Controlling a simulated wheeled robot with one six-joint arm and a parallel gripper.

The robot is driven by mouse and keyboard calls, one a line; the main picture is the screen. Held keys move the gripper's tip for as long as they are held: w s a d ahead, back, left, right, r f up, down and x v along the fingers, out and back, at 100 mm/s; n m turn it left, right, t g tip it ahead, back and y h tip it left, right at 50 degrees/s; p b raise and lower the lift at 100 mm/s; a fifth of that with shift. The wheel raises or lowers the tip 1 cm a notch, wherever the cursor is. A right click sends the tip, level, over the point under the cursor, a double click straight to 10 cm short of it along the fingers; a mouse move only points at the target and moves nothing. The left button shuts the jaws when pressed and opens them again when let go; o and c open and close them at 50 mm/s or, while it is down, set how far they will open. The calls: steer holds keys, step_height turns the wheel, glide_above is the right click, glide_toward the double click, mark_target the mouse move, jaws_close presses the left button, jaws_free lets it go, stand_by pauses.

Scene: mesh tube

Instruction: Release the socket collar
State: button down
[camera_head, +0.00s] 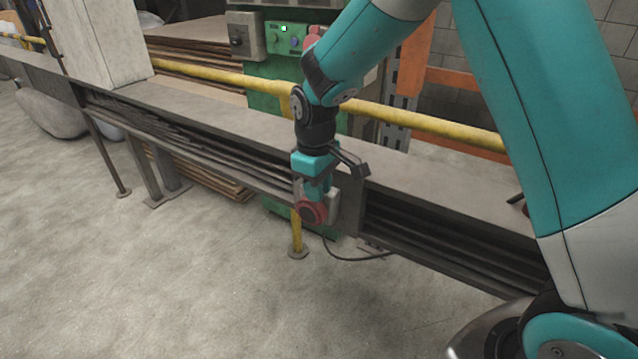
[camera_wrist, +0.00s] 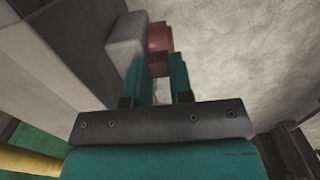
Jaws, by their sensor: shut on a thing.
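The red round socket collar (camera_head: 313,214) sits at the front of a light grey socket box (camera_head: 333,206), on the near side of the long grey bench rail. In the wrist view the collar (camera_wrist: 160,38) is a dark red block between and just beyond my fingertips, with the grey box (camera_wrist: 124,36) to its left. My gripper (camera_head: 315,191) points down from above and is shut on the collar. In the wrist view its two teal fingers (camera_wrist: 157,68) stand either side of the collar. The collar's lower part and its joint to the box are partly hidden.
The grey bench rail (camera_head: 215,116) runs across the scene, with dark rods in its slots. A yellow rail (camera_head: 420,122) and a green control panel (camera_head: 285,40) stand behind it. A dark cable (camera_head: 350,258) lies below. The concrete floor (camera_head: 150,280) in front is clear.

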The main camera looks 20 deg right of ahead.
steer(key=w+r+g+h+p, duration=0.1)
steer(key=p, duration=0.4)
steer(key=shift+a, duration=0.35)
steer(key=shift+w+a+f+g+h+p, duration=0.15)
steer(key=shift+w+g+h+p, duration=0.25)
steer(key=shift+g+p, duration=0.5)
steer(key=shift+w+a+f+p, duration=0.15)
steer(key=shift+f+p, duration=0.05)
steer(key=shift+p, duration=0.4)
steer(key=c, duration=1)
jaws_free()
steer(key=p+v, duration=0.3)
steer(key=v, duration=1.4)
steer(key=shift+a+p, duration=0.3)
steer(key=shift+a, duration=0.05)
